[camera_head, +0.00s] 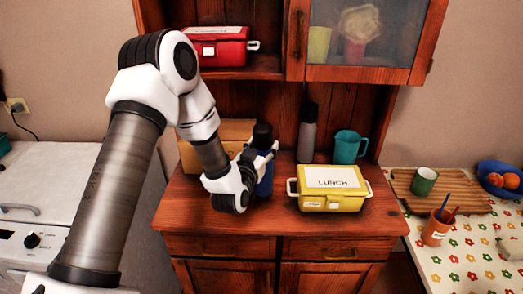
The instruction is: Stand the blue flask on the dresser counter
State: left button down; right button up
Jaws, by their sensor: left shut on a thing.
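The blue flask (264,181) with a black cap is upright at the dresser counter (230,222), left of the yellow lunch box. My left gripper (262,158) is shut on the blue flask, around its upper part. The gripper and wrist hide part of the flask's left side and base, so I cannot tell whether its bottom touches the counter. My right gripper is not in view.
A yellow lunch box (331,202), a grey flask (307,140), a teal jug (347,147) and a cardboard box (190,155) stand on the counter. A red lunch box (222,52) sits on the shelf above. The counter's front left is clear.

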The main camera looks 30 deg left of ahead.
pick_arm(q)
jog(key=shift+w+a+f, duration=0.1)
jog(key=shift+w+a, duration=0.15)
jog(key=shift+a, duration=0.2)
notch_tip(320, 180, down, 3)
jog(key=shift+f+p, duration=0.1)
jog(key=shift+p, duration=0.45)
jog(key=shift+f, duration=0.2)
jog(key=shift+c, duration=1.8)
grip_release()
jog(key=shift+f, duration=0.1)
jog(key=shift+d, duration=0.1)
